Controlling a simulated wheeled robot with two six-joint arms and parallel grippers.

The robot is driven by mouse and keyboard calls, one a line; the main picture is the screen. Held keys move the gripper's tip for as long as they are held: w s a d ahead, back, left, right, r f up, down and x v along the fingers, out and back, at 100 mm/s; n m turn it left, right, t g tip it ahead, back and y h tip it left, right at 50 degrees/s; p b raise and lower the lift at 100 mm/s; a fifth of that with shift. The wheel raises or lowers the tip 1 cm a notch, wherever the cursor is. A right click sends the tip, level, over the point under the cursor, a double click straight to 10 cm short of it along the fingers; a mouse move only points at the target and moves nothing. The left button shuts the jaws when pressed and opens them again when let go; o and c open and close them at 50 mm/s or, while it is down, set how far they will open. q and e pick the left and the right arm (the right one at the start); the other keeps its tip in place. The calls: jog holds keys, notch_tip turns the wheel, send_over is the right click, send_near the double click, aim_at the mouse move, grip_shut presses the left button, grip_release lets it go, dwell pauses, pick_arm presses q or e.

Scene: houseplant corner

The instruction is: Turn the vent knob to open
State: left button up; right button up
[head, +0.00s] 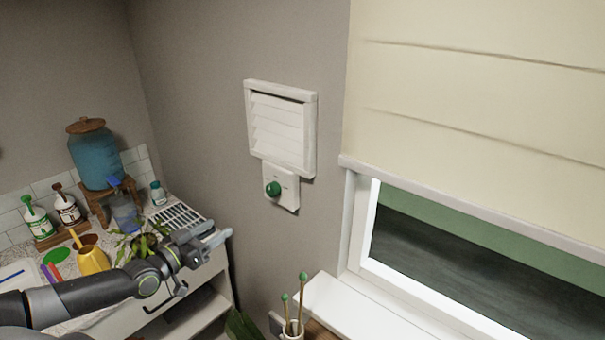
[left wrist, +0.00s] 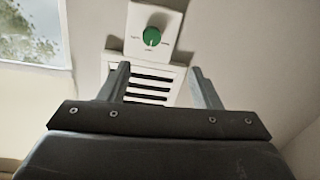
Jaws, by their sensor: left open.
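The green vent knob (head: 273,189) sits on a white plate (head: 288,194) below the white louvred vent (head: 280,128) on the grey wall. In the left wrist view the knob (left wrist: 152,36) shows on its plate with small labels too blurred to read, and the slatted vent (left wrist: 150,84) shows between my fingers. My left gripper (head: 222,236) is open and empty, below and to the left of the knob in the head view, apart from it. My right gripper is not in view.
A counter on the left holds a blue dispenser (head: 95,160), a yellow watering can (head: 92,261), bottles and a potted plant (head: 143,243) behind my left arm. A window (head: 470,265) with a cream blind is at right. A cup with green-tipped sticks (head: 292,325) stands at the bottom.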

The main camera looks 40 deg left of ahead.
pick_arm(q)
jog(key=w+d+r, duration=0.1)
jog(key=r, duration=0.1)
send_near(270, 192)
jog(key=shift+h, duration=0.3)
jog(key=w+b, duration=0.2)
jog(key=b, duration=0.2)
jog(key=w+b, duration=0.2)
jog(key=b, duration=0.1)
jog(key=w+b, duration=0.3)
jog(key=b, duration=0.1)
jog(key=shift+w+f+b, duration=0.1)
jog(key=shift+f+b, duration=0.25)
jog(key=shift+f, duration=0.05)
jog(key=shift+w+r+b, duration=0.25)
jog(key=shift+w+b, duration=0.2)
jog(key=shift+b, duration=0.2)
